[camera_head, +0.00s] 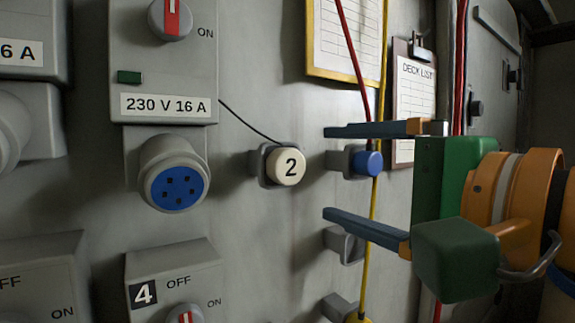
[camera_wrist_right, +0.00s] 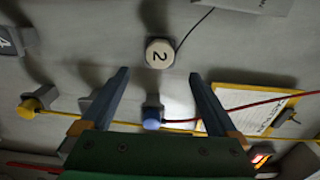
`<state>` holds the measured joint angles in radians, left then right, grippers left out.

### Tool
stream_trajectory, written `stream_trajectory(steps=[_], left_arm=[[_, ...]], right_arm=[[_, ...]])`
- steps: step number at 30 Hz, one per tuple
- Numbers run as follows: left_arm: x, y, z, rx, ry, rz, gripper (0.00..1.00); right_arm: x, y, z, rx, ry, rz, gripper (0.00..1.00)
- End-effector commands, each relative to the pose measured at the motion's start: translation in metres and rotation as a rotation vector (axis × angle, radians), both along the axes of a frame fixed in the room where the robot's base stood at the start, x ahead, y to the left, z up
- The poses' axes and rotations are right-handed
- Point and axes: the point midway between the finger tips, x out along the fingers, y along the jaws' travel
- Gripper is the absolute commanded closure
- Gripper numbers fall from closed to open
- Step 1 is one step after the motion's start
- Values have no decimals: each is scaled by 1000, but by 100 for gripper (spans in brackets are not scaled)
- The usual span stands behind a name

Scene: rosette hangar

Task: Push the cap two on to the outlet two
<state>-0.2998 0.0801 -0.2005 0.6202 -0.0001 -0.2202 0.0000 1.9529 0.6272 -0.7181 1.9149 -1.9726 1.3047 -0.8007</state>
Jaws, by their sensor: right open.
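My left gripper is not in view.
A blue cap (camera_head: 368,164) on a holder shows between my right fingers, with a red cord. A yellow cord (camera_head: 375,215) hangs near them; a yellow cap (camera_wrist_right: 29,107) shows in the wrist view. A clipboard (camera_head: 415,85) hangs behind. A box marked "4" (camera_head: 190,262) sits below the outlet.

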Motion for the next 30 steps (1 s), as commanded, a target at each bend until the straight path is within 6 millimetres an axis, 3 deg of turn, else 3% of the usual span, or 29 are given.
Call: stream_trajectory(steps=[5,21,30], left_arm=[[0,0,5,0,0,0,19],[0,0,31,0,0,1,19],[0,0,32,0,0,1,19]], right_arm=[[7,6,1,1,4,4,5],[66,49,1,0,3,5,5],[73,54,0,1,1,4,5]])
